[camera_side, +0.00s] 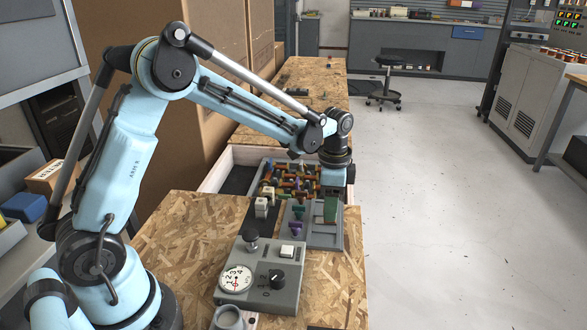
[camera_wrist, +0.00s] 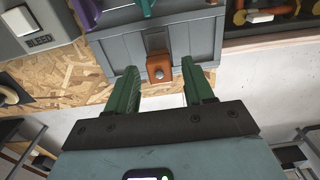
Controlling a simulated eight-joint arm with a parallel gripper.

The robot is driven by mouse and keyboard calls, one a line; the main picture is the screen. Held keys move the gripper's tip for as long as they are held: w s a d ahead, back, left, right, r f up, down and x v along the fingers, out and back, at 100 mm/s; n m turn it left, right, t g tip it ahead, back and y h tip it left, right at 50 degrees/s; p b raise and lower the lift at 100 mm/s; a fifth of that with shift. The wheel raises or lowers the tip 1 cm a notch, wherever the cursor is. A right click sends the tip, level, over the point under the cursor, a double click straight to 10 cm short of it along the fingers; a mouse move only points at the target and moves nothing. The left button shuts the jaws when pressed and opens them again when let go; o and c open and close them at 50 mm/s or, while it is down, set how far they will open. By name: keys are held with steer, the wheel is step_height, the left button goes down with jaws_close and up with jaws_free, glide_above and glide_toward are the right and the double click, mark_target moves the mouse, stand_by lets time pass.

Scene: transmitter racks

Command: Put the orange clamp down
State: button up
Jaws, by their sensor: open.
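The orange clamp (camera_wrist: 160,66) is a small orange-brown piece with a round metal fastener. It sits at the near edge of a grey slatted tray (camera_wrist: 115,54) in the wrist view. My gripper (camera_wrist: 159,80) is open, with a green finger on each side of the clamp and a visible gap to both. In the side view my gripper (camera_side: 329,210) points down over the right part of the grey tray (camera_side: 322,237). I cannot make out the orange clamp there.
Purple (camera_wrist: 137,8) and teal pieces stand on the tray. A control box with a dial (camera_side: 258,280) stands in front. A bin with orange parts (camera_side: 290,182) lies behind. The wooden bench top (camera_side: 180,240) has bare room at left; its right edge drops to the floor.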

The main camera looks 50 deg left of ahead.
step_height(320, 180, up, 12)
steer(key=s+f+n+t, duration=0.1)
steer(key=s+n+t, duration=0.6)
steer(key=s, duration=0.9)
steer(key=shift+d+f+n, duration=0.4)
steer(key=shift+n, duration=0.6)
steer(key=shift+o, duration=0.5)
steer(key=shift+w, duration=0.1)
